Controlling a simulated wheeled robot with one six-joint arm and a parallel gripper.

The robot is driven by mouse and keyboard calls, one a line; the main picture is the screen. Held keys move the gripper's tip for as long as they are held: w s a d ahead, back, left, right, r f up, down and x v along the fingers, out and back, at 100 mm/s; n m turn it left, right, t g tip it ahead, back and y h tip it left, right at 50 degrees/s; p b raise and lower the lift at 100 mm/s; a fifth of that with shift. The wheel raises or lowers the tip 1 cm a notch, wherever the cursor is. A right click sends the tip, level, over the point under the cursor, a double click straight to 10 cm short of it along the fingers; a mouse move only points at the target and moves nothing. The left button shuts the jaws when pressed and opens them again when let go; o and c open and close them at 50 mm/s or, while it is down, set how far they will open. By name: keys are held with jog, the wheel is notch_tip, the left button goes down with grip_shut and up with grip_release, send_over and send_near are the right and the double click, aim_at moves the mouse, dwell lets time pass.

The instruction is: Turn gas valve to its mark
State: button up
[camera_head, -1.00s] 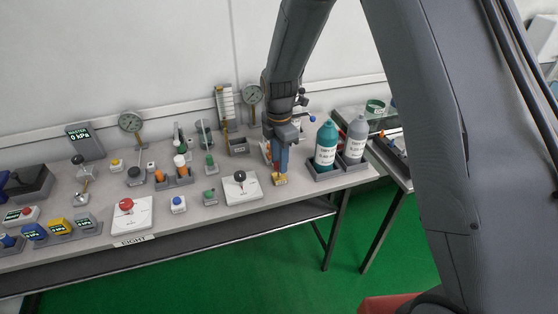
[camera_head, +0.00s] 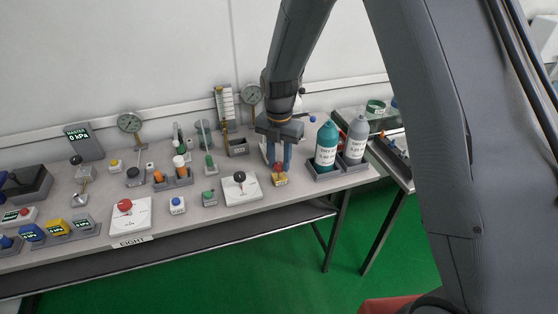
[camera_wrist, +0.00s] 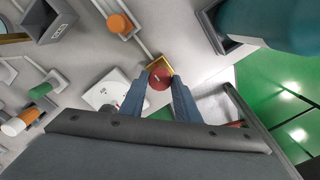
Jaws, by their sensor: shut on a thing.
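A small yellow block with a round red knob (camera_head: 279,168), apparently the gas valve, stands near the front edge of the bench. My gripper (camera_head: 279,165) points down over it, with its blue fingers on either side of the knob. In the wrist view, my gripper (camera_wrist: 159,83) is shut on the red knob (camera_wrist: 159,78). A pale line shows on top of the knob. The yellow base (camera_wrist: 158,62) shows beyond it. The fingers hide the knob's sides, and I cannot make out the mark.
A white plate with a black knob (camera_head: 240,188) stands close on the left. A tray (camera_head: 325,174) with a teal bottle (camera_head: 326,143) and a grey bottle (camera_head: 355,138) stands close on the right. Gauges and small fixtures fill the bench behind and left.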

aim_at(279, 165)
dwell(0.4)
jog(key=o, duration=1)
jog(key=shift+o, duration=0.2)
jog(key=shift+r+b, duration=0.8)
jog(key=shift+r, duration=3.1)
jog(key=s+d+m, duration=0.8)
jog(key=s+m, duration=0.3)
jog(key=m, duration=0.4)
jog(key=s+d+r+m, duration=0.1)
jog(key=s+d+m, duration=0.7)
jog(key=s+m, duration=0.3)
jog(key=m, duration=0.4)
jog(key=shift+d+t, duration=0.3)
jog(key=shift+d, duration=0.1)
